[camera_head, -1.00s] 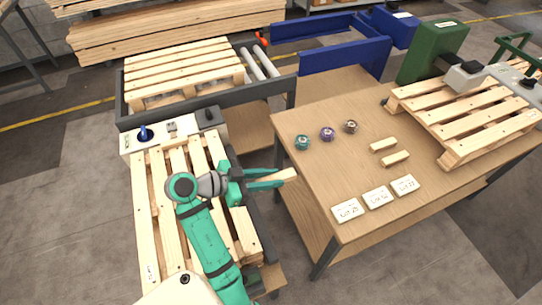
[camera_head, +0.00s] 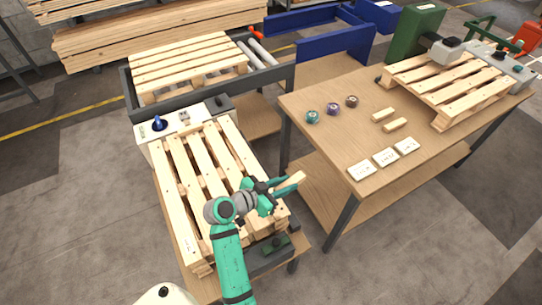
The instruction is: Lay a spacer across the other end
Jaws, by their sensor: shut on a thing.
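My gripper (camera_head: 283,190) is shut on a light wooden spacer (camera_head: 292,181), held out past the right edge of the near pallet. The near pallet (camera_head: 204,157) lies on a low stand at the left, with pale slats running from back to front. Its near right part is partly hidden by my arm. Two more short wooden spacers, a farther one (camera_head: 383,114) and a nearer one (camera_head: 395,125), lie on the wooden table. No spacer shows lying across the visible top of the near pallet.
The table (camera_head: 325,150) at right carries three small round objects (camera_head: 333,109), three white labelled cards (camera_head: 385,157) and another pallet (camera_head: 455,85). A control box (camera_head: 185,120) with a blue knob stands at the near pallet's far end. A further pallet (camera_head: 185,65) lies behind.

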